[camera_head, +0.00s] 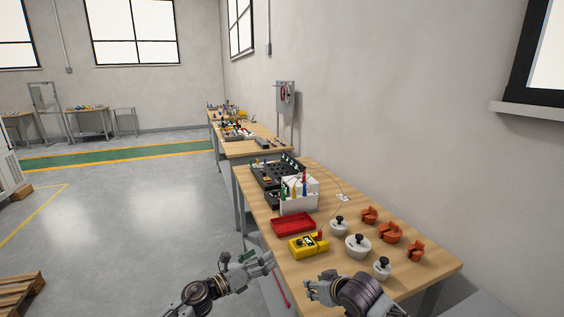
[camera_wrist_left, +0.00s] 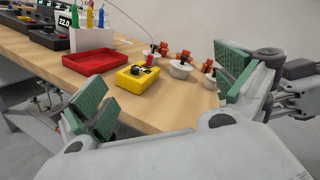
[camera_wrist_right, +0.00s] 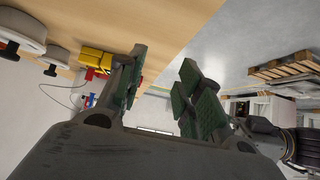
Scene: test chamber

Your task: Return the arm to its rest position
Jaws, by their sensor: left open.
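My left gripper (camera_head: 259,261) is at the front left edge of the near workbench, open and empty. In the left wrist view its green-padded fingers (camera_wrist_left: 165,95) are spread wide, with the bench behind the gap. My right gripper (camera_head: 316,289) is over the near edge of the bench, below the yellow device in the head view. In the right wrist view its fingers (camera_wrist_right: 163,82) stand apart with nothing between them. Both arms show only in part.
The workbench (camera_head: 349,262) carries a yellow device (camera_head: 309,246), a red tray (camera_head: 293,223), a white holder (camera_head: 298,203) with coloured tools, white knobbed weights (camera_head: 358,246) and orange parts (camera_head: 391,232). A wall rises on the right. Open floor (camera_head: 130,220) lies left; a pallet (camera_head: 20,292) is there.

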